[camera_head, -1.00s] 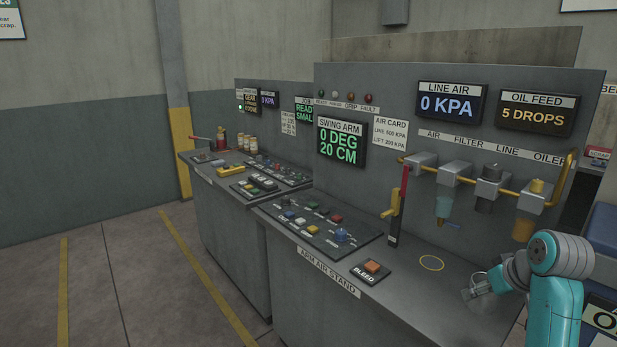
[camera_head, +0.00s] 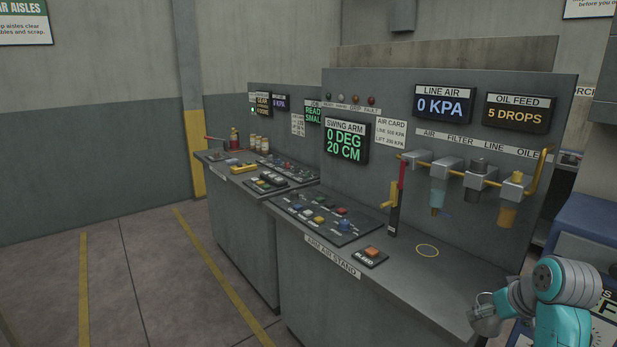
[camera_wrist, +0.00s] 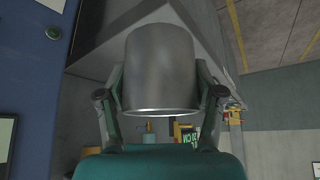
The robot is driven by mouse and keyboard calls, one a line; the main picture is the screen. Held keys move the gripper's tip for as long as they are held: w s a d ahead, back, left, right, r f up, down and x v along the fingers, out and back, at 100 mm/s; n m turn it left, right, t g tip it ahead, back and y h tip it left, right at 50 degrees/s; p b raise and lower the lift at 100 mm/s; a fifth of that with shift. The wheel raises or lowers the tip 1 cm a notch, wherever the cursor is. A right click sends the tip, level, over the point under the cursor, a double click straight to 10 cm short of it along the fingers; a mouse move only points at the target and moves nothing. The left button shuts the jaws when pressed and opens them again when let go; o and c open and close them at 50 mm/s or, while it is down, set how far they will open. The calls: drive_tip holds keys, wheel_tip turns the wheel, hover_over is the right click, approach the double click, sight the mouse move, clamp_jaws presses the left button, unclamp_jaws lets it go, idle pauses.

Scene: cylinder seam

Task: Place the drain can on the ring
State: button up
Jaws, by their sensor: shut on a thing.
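The drain can (camera_wrist: 161,68) is a plain grey metal cylinder, large in the wrist view. My gripper (camera_wrist: 161,95) is shut on it, with one finger on each side. In the head view the can (camera_head: 484,322) shows small at the lower right, in my gripper (camera_head: 487,308), in front of the bench's right front edge. The ring (camera_head: 427,250) is a thin yellow circle flat on the bench top, up and left of the can. Nothing stands on the ring.
The grey bench (camera_head: 400,285) carries a bleed button box (camera_head: 370,257) left of the ring. The filter bowl (camera_head: 438,196) and the oiler bowl (camera_head: 507,215) hang from the air line behind the ring. A blue cabinet (camera_head: 590,215) stands at the right.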

drive_tip(key=s+a+f, duration=0.4)
drive_tip(key=a+f, duration=0.3)
drive_tip(key=f, duration=0.5)
drive_tip(key=s+a+f, duration=0.4)
drive_tip(key=a+f, duration=0.3)
drive_tip(key=f, duration=0.6)
drive_tip(key=s+a+f, duration=0.4)
drive_tip(key=a+f, duration=0.3)
drive_tip(key=f, duration=0.5)
drive_tip(key=shift+f+m, duration=0.2)
drive_tip(key=shift+m, duration=0.2)
drive_tip(key=shift+a, duration=0.15)
